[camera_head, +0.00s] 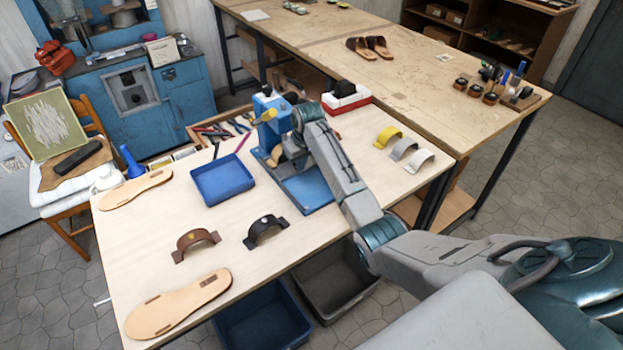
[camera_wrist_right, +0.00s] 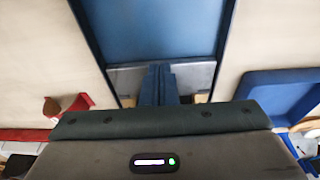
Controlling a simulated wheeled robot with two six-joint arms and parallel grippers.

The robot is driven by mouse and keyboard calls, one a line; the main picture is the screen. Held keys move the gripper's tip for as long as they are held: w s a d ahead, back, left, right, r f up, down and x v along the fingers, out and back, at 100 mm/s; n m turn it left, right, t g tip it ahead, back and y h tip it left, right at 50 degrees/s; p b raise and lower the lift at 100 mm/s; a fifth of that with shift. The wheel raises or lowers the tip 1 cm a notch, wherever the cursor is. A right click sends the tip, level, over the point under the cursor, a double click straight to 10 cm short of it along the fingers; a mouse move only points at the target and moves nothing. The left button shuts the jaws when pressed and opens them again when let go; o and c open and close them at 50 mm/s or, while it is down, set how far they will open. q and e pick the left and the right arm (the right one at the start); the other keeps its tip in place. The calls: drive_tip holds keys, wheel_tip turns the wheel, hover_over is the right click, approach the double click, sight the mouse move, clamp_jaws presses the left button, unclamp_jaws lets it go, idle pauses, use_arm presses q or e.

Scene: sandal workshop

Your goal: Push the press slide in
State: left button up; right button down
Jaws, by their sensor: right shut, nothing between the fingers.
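I cannot tell the slide's exact position. My right gripper (camera_wrist_right: 160,70) is shut and empty, its fingertips over the grey plate; contact is unclear. In the head view, my right arm partly covers the press and the gripper. My left gripper is out of view.
A blue tray (camera_head: 222,180) lies left of the press, and a red-and-white box (camera_head: 346,98) stands behind it on the right. Brown (camera_head: 195,240) and black (camera_head: 265,230) straps lie in front. Yellow and pale straps (camera_head: 404,147) lie right. Tan soles (camera_head: 178,305) lie left.

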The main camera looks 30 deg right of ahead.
drive_tip(key=shift+r+p, duration=0.4)
drive_tip(key=shift+r, duration=0.35)
wheel_tip(320, 180, up, 2)
drive_tip(key=shift+s+r+p, duration=0.15)
drive_tip(key=shift+r+p, duration=0.05)
drive_tip(key=shift+p, duration=0.6)
drive_tip(key=shift+r, duration=0.2)
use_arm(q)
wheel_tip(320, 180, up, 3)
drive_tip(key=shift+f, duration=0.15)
use_arm(e)
drive_tip(key=shift+s+r, duration=0.1)
drive_tip(key=shift+r, duration=0.55)
